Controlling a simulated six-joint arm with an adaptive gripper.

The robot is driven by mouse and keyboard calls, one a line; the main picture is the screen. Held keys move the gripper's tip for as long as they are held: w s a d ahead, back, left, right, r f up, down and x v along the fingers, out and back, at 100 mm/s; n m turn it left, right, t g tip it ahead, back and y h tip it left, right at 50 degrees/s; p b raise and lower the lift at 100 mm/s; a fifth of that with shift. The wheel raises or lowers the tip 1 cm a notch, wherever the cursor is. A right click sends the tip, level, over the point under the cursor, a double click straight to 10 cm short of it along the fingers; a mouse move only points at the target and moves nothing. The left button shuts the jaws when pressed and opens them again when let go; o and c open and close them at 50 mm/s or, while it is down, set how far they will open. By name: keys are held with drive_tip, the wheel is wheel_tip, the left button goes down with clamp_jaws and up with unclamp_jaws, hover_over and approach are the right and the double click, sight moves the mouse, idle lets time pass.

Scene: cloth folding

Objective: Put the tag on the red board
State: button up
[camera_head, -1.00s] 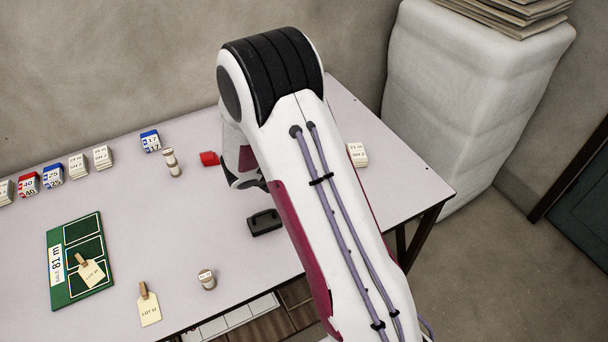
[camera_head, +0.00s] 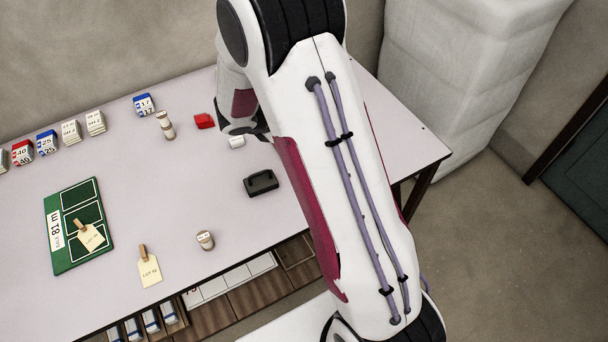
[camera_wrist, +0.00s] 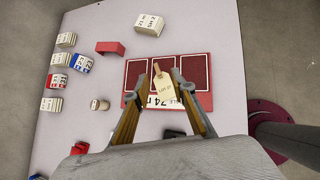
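The red board (camera_wrist: 198,98) lies on the table in the wrist view, with several dark red panels and a white label strip along its near edge. A cream tag (camera_wrist: 167,86) with a wooden clip at its far end appears over the middle of the board, covering part of the label; whether it touches the board is hard to tell. My gripper (camera_wrist: 157,80) is open, its fingers on either side of the tag with visible gaps. In the head view my arm hides the board and the gripper's fingertips.
A green board (camera_head: 62,262) bears a clipped tag (camera_head: 92,238). Another tag (camera_head: 150,271) lies on the table nearby. A black object (camera_head: 261,183), a small cylinder (camera_head: 205,240) and a red block (camera_head: 204,121) stand apart. Card stacks line the back left.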

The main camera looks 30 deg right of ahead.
drive_tip(key=s+a+r+m+y, duration=0.3)
drive_tip(key=s+r+m, duration=0.8)
drive_tip(key=s+r, duration=0.4)
drive_tip(key=s+a+r+m+t+y, duration=0.2)
drive_tip(key=s+a+r+m+y, duration=0.3)
drive_tip(key=s+a+m, duration=0.4)
drive_tip(key=s+a+r, duration=0.1)
drive_tip(key=s+a, duration=0.2)
drive_tip(key=s, duration=0.1)
drive_tip(key=shift+s+r, duration=0.2)
